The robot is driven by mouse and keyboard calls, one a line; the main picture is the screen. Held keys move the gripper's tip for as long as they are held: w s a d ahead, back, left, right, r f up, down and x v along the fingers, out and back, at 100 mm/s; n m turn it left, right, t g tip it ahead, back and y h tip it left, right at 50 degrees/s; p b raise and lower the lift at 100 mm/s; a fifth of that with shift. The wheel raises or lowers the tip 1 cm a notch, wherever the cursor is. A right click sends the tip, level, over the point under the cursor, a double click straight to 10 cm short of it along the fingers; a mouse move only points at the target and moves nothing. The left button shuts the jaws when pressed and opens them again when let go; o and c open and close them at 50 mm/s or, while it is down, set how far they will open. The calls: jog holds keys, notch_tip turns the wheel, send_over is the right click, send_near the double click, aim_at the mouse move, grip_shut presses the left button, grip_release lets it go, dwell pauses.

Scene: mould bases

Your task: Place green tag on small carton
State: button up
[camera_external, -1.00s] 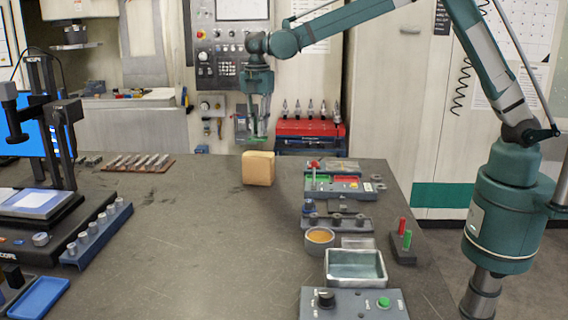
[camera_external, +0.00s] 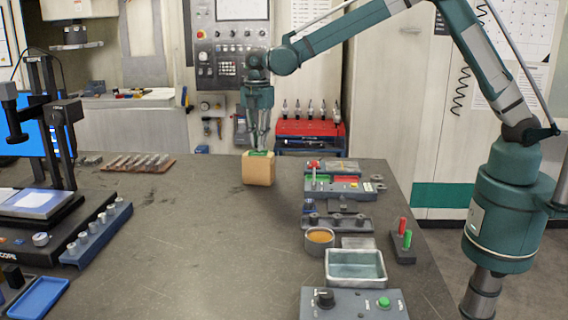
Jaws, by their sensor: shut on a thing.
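The small carton (camera_external: 258,172) is a tan box standing upright on the dark bench, near its far edge. The green tag (camera_external: 259,153) is a thin green piece at the carton's top face. My gripper (camera_external: 259,149) points straight down over the carton, its fingers shut on the tag. The tag looks level with the carton's top; whether it fully rests there I cannot tell. The fingertips partly cover the tag.
A grey tray with red and green parts (camera_external: 338,186) lies right of the carton. A metal pan (camera_external: 355,268) and a round orange-filled dish (camera_external: 319,240) stand nearer. A scope stand (camera_external: 50,130) is at left. The bench middle is clear.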

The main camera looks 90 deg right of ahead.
jog(key=shift+f, duration=0.2)
jog(key=o, duration=0.8)
jog(key=shift+o, duration=0.2)
jog(key=shift+r, duration=0.15)
notch_tip(320, 180, up, 12)
dwell(0.4)
dwell(0.6)
